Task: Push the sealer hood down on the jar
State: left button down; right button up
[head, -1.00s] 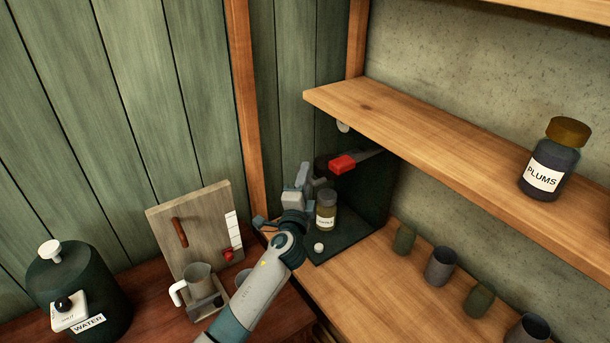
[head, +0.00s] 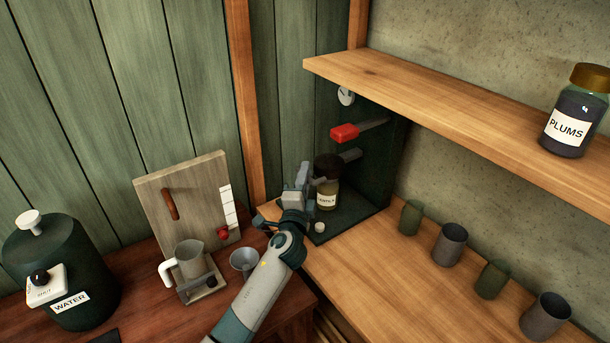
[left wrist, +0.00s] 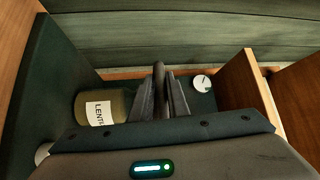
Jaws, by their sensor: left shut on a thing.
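The jar (head: 326,201), glass with olive contents and a pale label, stands upright on the base of the dark green sealer (head: 372,170). The jar (left wrist: 103,106) also shows in the left wrist view, its label starting "LENTI". The black sealer hood (head: 328,166) sits over the jar's top and hides its lid; I cannot tell how firmly it is seated. My left gripper (head: 306,178) is left of the hood and jar. In the left wrist view its fingers (left wrist: 164,90) are shut on a dark upright bar, apparently the hood's handle. My right gripper is not in view.
A red-handled lever (head: 345,132) and a gauge (head: 346,96) are on the sealer above the hood. A wooden shelf (head: 450,115) overhangs at right. Several cups stand on the counter (head: 395,270). A funnel (head: 244,261) and a jug (head: 189,259) are at lower left.

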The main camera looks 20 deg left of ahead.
pick_arm(q)
jog(key=c, duration=1.8)
grip_release()
jog(key=shift+o, duration=0.2)
jog(key=shift+s, duration=0.15)
